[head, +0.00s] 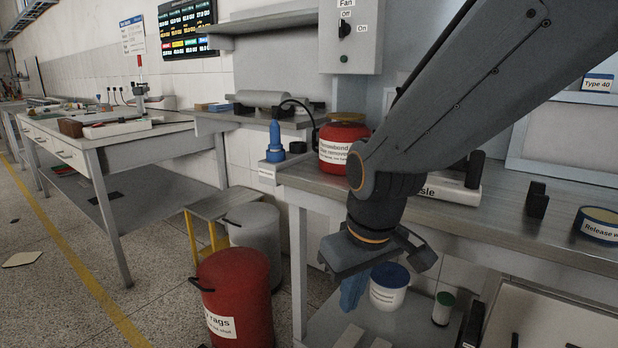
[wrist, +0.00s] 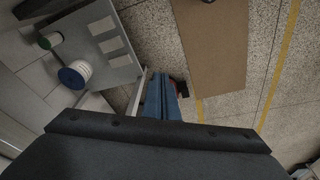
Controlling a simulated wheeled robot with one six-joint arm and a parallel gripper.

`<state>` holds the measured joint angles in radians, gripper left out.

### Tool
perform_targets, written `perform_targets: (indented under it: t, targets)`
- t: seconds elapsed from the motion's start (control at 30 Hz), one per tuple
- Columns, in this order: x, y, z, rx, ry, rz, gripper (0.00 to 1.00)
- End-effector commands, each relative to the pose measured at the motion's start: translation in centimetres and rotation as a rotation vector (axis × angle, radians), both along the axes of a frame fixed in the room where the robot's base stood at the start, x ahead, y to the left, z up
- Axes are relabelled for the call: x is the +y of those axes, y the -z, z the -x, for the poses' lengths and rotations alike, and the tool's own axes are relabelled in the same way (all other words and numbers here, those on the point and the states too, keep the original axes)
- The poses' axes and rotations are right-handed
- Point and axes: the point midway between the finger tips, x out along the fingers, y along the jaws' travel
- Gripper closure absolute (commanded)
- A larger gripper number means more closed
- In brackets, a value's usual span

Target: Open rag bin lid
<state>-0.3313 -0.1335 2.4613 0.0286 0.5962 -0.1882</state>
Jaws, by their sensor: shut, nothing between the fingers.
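The rag bin (head: 237,305) is a red drum on the floor at the lower middle of the head view, with a white label reading "rags". Its red lid (head: 233,266) lies flat on top and looks closed. A black handle (head: 201,285) sticks out at the lid's left edge. My gripper (head: 351,303) points down to the right of the bin, apart from it, by the bench. Its blue fingers are together and empty. They also show in the wrist view (wrist: 161,95), with a small red and black thing (wrist: 181,88) beside them that I cannot identify.
A grey bin (head: 255,235) and a yellow-legged step (head: 215,208) stand behind the rag bin. The steel bench (head: 450,218) is on the right, with a white-and-blue tub (head: 388,290) on its lower shelf.

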Motion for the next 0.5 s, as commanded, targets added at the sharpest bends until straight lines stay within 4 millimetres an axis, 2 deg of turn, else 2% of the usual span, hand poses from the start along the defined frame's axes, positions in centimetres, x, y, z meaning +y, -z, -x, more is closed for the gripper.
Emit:
perform_targets:
  t: [0.1,0.37,0.5]
  targets:
    - [-1.1,-0.3,3.4,0.075,0.080,-0.003,1.00]
    - [-3.0,-0.6,10.0,0.223,0.233,0.005,1.00]
    - [-3.5,-1.8,9.7,0.221,0.251,0.008,1.00]
